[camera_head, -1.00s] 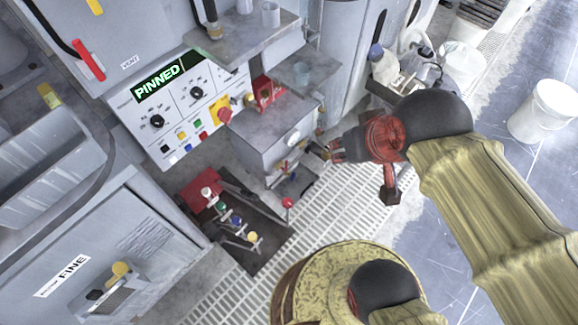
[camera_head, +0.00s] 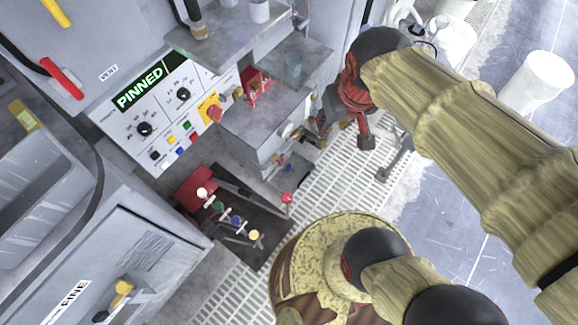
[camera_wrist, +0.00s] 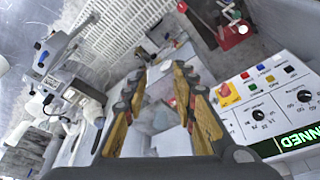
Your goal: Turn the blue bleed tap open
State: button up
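A small blue tap handle (camera_head: 288,167) sticks out low on the front of the grey box (camera_head: 262,128), beside small brass-coloured fittings; it is tiny and partly unclear. A blue-topped lever (camera_head: 236,221) also stands in the row on the dark floor plate, among white, green and yellow tops. My gripper (camera_head: 312,128) is at the right side of the grey box, above and right of the blue handle, and not visibly touching it. In the wrist view my gripper (camera_wrist: 160,70) has its two yellow fingers apart with nothing held between them; the box's fittings lie beyond the tips.
A control panel (camera_head: 150,115) reading PINNED is left of the box, with a red stop button (camera_head: 215,113). A red-knobbed lever (camera_head: 287,198) stands up below the box. A shelf (camera_head: 228,38) overhangs behind. Pale floor grating (camera_head: 335,180) is open in front; a white bucket (camera_head: 537,82) stands far right.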

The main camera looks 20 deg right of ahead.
jog(key=w+d+f+n+g+h, duration=0.1)
jog(key=w+d+f, duration=0.55)
jog(key=f, duration=0.25)
jog(key=w+d+f+g+h+p, duration=0.1)
jog(key=w+d+f+g, duration=0.1)
jog(key=w+d+f, duration=0.45)
jog(key=w+d+f+n+g+h, duration=0.1)
jog(key=w+d+f, duration=0.5)
jog(key=f, duration=0.5)
jog(key=w+d+f+n+t, duration=0.15)
jog(key=w+f, duration=0.35)
jog(key=f, duration=0.6)
jog(key=w+d+f, duration=0.2)
jog(key=w+f, duration=0.3)
jog(key=f, duration=0.6)
jog(key=n+y, duration=0.4)
jog(key=y, duration=0.6)
send_near(291, 165)
jog(key=d+x, duration=0.1)
jog(key=x, duration=0.3)
jog(key=shift+a+f+m+p, duration=0.3)
jog(key=shift+a+m+p, duration=0.1)
jog(key=shift+a+m, duration=0.05)
jog(key=b+x, duration=0.2)
jog(key=x, duration=0.5)
jog(key=shift+w+a+f, duration=0.1)
jog(key=shift+a, duration=0.1)
